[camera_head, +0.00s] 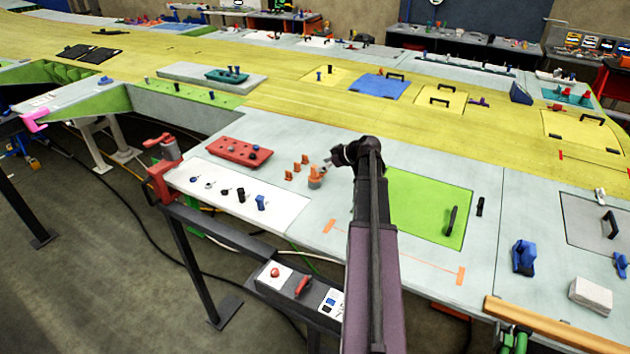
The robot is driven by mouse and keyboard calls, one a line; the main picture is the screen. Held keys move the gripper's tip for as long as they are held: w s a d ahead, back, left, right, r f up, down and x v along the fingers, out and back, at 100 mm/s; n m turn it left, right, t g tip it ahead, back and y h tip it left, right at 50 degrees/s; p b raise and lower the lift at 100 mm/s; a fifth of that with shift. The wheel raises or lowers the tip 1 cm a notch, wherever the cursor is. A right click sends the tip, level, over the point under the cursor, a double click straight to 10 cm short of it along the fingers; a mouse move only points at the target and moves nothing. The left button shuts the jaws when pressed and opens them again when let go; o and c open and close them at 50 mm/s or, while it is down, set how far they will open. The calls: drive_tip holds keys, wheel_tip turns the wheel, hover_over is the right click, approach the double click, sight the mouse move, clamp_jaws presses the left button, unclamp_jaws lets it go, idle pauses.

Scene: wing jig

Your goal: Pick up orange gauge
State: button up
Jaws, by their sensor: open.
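Several small orange pieces stand on the light grey panel in the middle of the view. The largest, which looks like the orange gauge (315,179), stands at the right end of the group. Three smaller orange pegs (297,167) stand just to its left. My arm reaches in from the bottom, and my gripper (327,168) is at its far end, pointing left and down. The gripper is open, with its fingertips at or just above the gauge's top. I cannot tell whether they touch it or are around it.
A red block (238,151) with knobs lies to the left. A white sheet (285,208) with several small knobs and a blue piece lies nearer. A green panel (405,205) with a black handle is to the right. A red clamp (163,170) grips the left edge.

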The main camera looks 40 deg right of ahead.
sight(315, 166)
drive_tip(key=shift+d+f+b+x, duration=0.1)
drive_tip(key=shift+d+b+x, duration=0.05)
drive_tip(key=shift+b+x, duration=0.7)
drive_tip(key=shift+d+f+b+x, duration=0.15)
drive_tip(key=shift+b+x, duration=0.4)
drive_tip(key=shift+x, duration=0.65)
drive_tip(key=shift+w+a+f, duration=0.2)
drive_tip(key=shift+w+f, duration=0.05)
drive_tip(key=shift+w, duration=0.15)
clamp_jaws()
